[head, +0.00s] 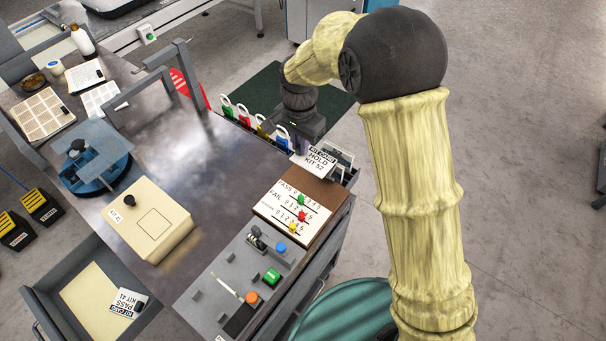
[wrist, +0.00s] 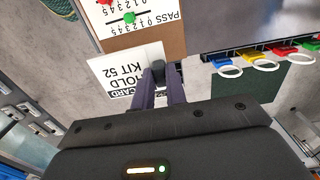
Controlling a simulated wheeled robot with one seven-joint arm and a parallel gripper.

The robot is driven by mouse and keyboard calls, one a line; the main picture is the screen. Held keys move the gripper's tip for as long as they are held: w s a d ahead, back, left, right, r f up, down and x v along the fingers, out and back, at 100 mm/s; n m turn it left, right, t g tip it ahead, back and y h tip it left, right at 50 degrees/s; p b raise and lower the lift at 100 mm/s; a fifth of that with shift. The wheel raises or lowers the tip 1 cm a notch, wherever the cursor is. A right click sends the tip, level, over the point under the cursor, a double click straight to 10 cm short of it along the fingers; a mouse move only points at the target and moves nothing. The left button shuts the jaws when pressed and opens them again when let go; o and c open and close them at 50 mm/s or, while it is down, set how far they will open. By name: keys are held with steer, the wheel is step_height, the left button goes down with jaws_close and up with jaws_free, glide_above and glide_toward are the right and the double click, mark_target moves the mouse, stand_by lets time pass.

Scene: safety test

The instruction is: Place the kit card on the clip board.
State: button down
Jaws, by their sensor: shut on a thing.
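The kit card (head: 316,161), white with black print reading HOLD KIT 52, is in my gripper (head: 298,148) near the right edge of the dark table. In the wrist view the fingers (wrist: 162,75) are shut on the edge of the card (wrist: 120,72), and a small dark block shows at their tips. The card appears just beyond the end of a brown board (head: 328,190) bearing a white PASS/FAIL sheet with coloured pegs. I cannot tell which board is the task's clip board.
Coloured padlocks (head: 262,128) hang along the table's edge beside my gripper. A grey panel with buttons (head: 225,290), a cream box (head: 150,222) and a blue round fixture (head: 95,160) stand on the table. A tray (head: 52,312) holds another card, KIT 41.

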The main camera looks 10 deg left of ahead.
step_height(320, 180, down, 8)
steer(key=shift+r, duration=0.1)
step_height(320, 180, down, 4)
steer(key=shift+s+f, duration=0.1)
steer(key=shift+f, duration=0.1)
steer(key=shift+w+d, duration=0.1)
steer(key=shift+w, duration=0.1)
steer(key=c, duration=1.4)
jaws_free()
steer(key=shift+w+d+f, duration=0.1)
steer(key=shift+c, duration=0.2)
steer(key=shift+w+r, duration=0.1)
steer(key=shift+r, duration=0.1)
steer(key=r, duration=1.1)
steer(key=shift+s+r, duration=0.35)
